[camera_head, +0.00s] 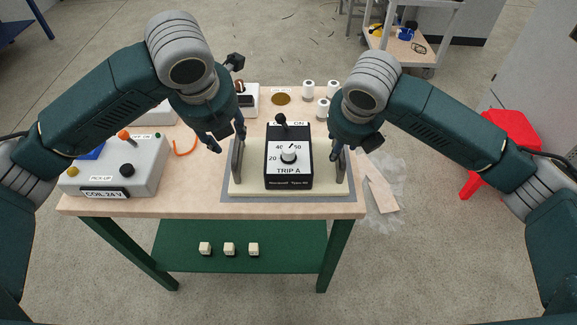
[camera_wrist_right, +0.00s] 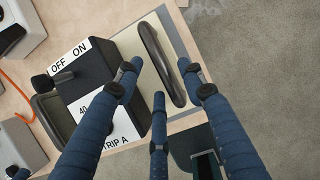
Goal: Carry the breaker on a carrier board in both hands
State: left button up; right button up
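The black breaker (camera_head: 289,160) stands upright on the cream carrier board (camera_head: 250,186). It has a lever, a dial and a "TRIP A" label. The board lies on a grey mat and has a dark upright handle at each side, the left handle (camera_head: 237,160) and the right handle (camera_head: 340,170). My left gripper (camera_head: 228,138) hangs over the left handle with its fingers apart. My right gripper (camera_head: 349,148) is over the right handle. In the right wrist view its blue fingers are spread, and the right handle (camera_wrist_right: 160,62) passes between them without visible grip.
A grey "COIL 24 V" box (camera_head: 140,165) stands on the table left of the board, near an orange cable (camera_head: 186,148). White cylinders (camera_head: 308,90) stand behind. Pale cubes (camera_head: 229,248) lie on the green lower shelf (camera_head: 290,240). A red stool (camera_head: 490,165) is at right.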

jog(key=v, duration=0.7)
jog(key=shift+s+r, duration=0.15)
jog(key=shift+r, duration=0.15)
